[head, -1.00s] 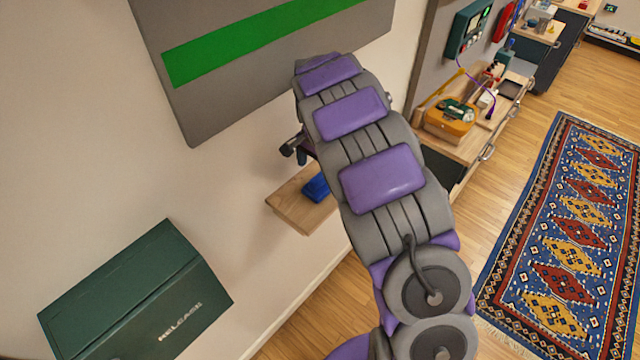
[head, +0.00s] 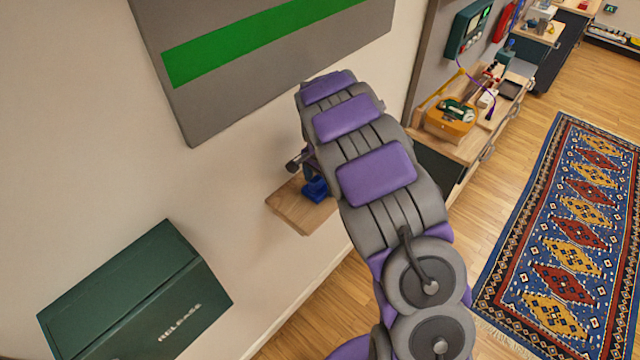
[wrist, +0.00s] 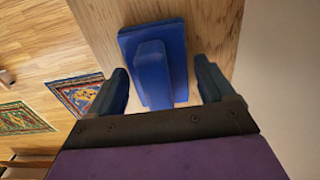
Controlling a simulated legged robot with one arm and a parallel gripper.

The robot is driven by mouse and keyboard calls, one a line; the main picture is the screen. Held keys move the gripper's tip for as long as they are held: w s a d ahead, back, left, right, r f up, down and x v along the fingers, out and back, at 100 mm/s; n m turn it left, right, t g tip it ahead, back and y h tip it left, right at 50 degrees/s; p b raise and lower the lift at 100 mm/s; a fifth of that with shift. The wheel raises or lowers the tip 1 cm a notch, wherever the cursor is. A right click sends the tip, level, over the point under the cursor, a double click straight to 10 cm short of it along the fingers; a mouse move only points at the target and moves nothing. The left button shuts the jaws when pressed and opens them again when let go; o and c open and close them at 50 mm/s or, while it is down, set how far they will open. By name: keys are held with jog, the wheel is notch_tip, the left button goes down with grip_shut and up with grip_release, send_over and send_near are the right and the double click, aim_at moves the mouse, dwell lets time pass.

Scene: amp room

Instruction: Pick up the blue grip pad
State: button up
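The blue grip pad (wrist: 153,62) is a flat blue plate with a raised block on it. It lies on a small wooden wall shelf (wrist: 225,25). In the head view the pad (head: 316,190) shows on the shelf (head: 292,212), partly hidden by my arm. In the wrist view my gripper (wrist: 160,90) is open, with one dark blue finger on each side of the raised block. Gaps show between the fingers and the block. In the head view my gripper is mostly hidden behind my arm.
A grey panel with a green stripe (head: 262,42) is on the wall above the shelf. A dark green box marked RELEASE (head: 137,295) is at lower left. A workbench (head: 455,150) with an orange case (head: 450,121) is at right, near a patterned rug (head: 560,240).

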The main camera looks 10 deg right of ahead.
jog(key=c, duration=0.9)
jog(key=shift+r, duration=0.1)
jog(key=shift+r, duration=0.45)
jog(key=shift+s+r, duration=0.2)
jog(key=shift+r, duration=0.5)
jog(key=shift+s+r, duration=0.2)
jog(key=shift+r, duration=0.45)
jog(key=s, duration=0.5)
jog(key=s+r, duration=0.1)
jog(key=s, duration=0.9)
jog(key=shift+s+r, duration=0.15)
